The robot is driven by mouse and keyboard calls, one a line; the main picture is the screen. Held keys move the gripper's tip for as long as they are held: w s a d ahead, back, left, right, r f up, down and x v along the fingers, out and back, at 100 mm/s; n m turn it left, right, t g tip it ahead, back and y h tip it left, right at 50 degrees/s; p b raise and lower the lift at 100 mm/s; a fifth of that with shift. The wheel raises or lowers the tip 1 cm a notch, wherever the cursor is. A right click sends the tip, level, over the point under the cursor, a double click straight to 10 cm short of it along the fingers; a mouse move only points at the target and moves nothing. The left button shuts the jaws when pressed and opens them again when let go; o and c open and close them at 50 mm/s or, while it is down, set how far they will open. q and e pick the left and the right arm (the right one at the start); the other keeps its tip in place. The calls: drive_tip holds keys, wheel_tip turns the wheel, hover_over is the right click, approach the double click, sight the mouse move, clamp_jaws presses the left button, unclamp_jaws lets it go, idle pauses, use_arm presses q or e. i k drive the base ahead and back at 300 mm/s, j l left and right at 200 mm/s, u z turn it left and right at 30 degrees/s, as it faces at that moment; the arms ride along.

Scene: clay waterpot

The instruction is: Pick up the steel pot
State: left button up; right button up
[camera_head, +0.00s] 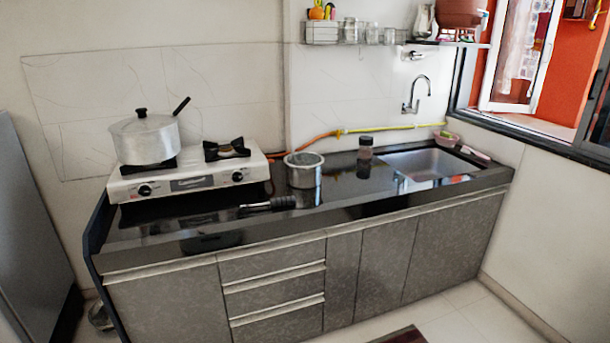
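A lidded silver pot (147,141) with a black lid knob and a black handle pointing up right stands upright on the left burner of the stove. A smaller open steel pot (304,173) with a bright rim stands upright on the black counter (345,197), right of the stove. I cannot tell which of the two is the steel pot meant. A black handle-like object (268,204) lies on the counter just in front of the smaller pot. Neither of my grippers is in view.
The white two-burner stove (190,180) has its right burner empty. A small dark jar (365,148) stands left of the sink (430,165). A faucet (415,95) rises behind the sink. A wall shelf (390,40) holds glasses and a brown pot (460,12).

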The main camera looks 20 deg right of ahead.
sight(304, 170)
drive_tip(key=z, duration=0.5)
drive_tip(key=i+j+z, duration=0.15)
drive_tip(key=z, duration=0.3)
drive_tip(key=i+j+z, duration=0.2)
drive_tip(key=z, duration=0.25)
drive_tip(key=i+j+z, duration=0.15)
drive_tip(key=j+z, duration=0.15)
drive_tip(key=z, duration=0.15)
